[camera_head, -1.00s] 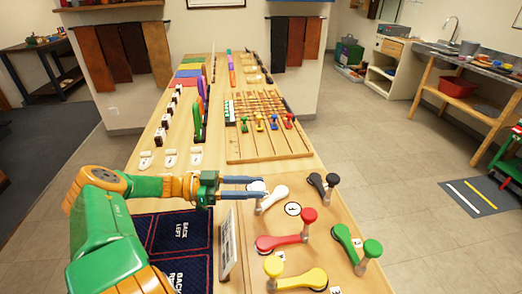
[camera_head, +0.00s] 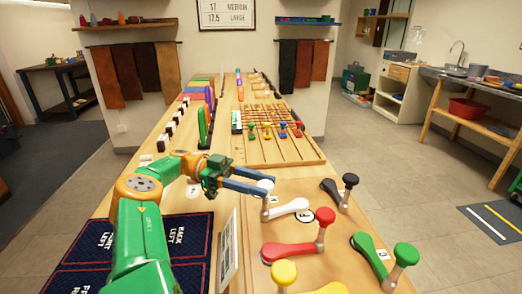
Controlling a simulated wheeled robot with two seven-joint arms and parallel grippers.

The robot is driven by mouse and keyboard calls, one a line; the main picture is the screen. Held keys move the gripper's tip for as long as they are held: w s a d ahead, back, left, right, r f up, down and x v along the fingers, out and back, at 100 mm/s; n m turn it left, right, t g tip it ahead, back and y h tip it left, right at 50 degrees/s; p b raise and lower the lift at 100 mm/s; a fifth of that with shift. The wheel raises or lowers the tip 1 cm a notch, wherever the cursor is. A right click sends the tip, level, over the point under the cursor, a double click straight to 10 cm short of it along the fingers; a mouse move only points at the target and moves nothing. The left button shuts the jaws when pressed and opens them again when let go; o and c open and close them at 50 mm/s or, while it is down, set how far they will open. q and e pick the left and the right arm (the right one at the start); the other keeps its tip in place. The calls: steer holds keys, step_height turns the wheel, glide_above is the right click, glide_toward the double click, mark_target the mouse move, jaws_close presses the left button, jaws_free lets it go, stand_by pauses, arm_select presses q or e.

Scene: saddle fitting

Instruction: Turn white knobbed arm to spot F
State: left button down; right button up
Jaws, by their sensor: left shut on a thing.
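The white knobbed arm (camera_head: 290,208) lies on the wooden board. Its broad end is at the right, and its post and white knob (camera_head: 265,187) stand at the left. My left gripper (camera_head: 262,185) comes in from the left, its two blue fingers shut on the white knob. Spot F (camera_head: 325,215), a white disc with a black rim, is just right of the white arm's broad end. The knob is on the opposite side from it. My right gripper is not in view.
A black arm (camera_head: 333,190) stands behind spot F. A red arm (camera_head: 290,251) is in front of it, a green arm (camera_head: 370,252) at right front, and a yellow knob (camera_head: 283,271) nearest. A bead frame (camera_head: 283,150) lies behind. An upright panel (camera_head: 228,252) edges the board's left.

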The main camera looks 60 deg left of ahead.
arm_select(q)
steer(key=shift+r, duration=0.1)
steer(key=shift+c, duration=2.2)
jaws_free()
step_height(320, 180, up, 4)
steer(key=shift+f+p, duration=0.25)
steer(key=shift+p, duration=0.25)
steer(key=s+d+r+p, duration=0.1)
steer(key=s+d+r, duration=0.8)
steer(key=d, duration=0.2)
steer(key=shift+r, duration=0.2)
steer(key=shift+a, duration=0.1)
